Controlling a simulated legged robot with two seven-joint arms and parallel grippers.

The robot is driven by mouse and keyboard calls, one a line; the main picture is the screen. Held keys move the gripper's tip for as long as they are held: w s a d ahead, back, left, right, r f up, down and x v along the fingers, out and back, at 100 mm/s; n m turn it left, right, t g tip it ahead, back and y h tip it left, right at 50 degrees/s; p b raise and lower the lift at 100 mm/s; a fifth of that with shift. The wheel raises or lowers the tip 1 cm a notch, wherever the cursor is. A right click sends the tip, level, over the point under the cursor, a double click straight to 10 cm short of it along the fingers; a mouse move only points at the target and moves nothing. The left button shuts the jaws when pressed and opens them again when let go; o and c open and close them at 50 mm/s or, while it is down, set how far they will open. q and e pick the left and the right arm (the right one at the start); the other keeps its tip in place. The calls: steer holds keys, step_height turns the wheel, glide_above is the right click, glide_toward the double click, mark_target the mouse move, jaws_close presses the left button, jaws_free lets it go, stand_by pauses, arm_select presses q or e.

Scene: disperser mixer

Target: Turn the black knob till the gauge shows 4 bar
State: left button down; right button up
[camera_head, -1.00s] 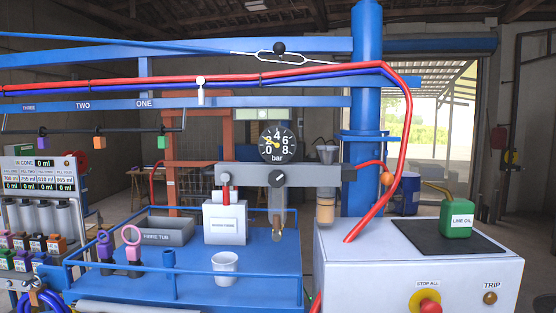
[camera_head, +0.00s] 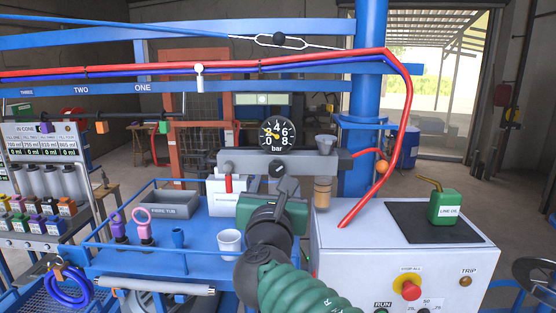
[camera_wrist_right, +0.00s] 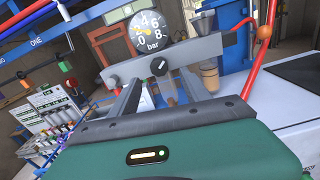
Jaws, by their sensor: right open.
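The black knob (camera_head: 277,169) with a pale pointer line sits on the front of the grey manifold bar (camera_head: 240,161). It also shows in the right wrist view (camera_wrist_right: 159,66). The round black gauge (camera_head: 276,135), marked 0 to 8 bar, stands just above it. Its yellow needle points to the left, low side of the scale; I cannot read it exactly. My right gripper (camera_head: 285,185) is just below and in front of the knob, fingers toward it. In the wrist view its open fingers (camera_wrist_right: 160,90) lie either side of the knob's line, apart from it. My left gripper is not in view.
A steel funnel (camera_head: 325,145) and a tan cylinder (camera_head: 322,192) are right of the knob. A red hose (camera_head: 405,110) bends down to the white cabinet (camera_head: 350,245), which carries a green oil can (camera_head: 443,207). A white cup (camera_head: 229,242) stands on the blue bench beside my arm.

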mark_target(276, 169)
steer(key=w+p, duration=0.1)
steer(key=w, duration=0.1)
steer(key=w+p, duration=0.1)
steer(key=w, duration=0.2)
steer(key=w+p, duration=0.1)
steer(key=w, duration=0.2)
steer(key=shift+a+r, duration=0.1)
steer(key=shift+a, duration=0.15)
steer(key=shift+w+p, duration=0.3)
steer(key=shift+w, duration=0.35)
steer(key=shift+d, duration=0.2)
steer(key=shift+s+d, duration=0.1)
steer(key=c, duration=0.3)
jaws_close()
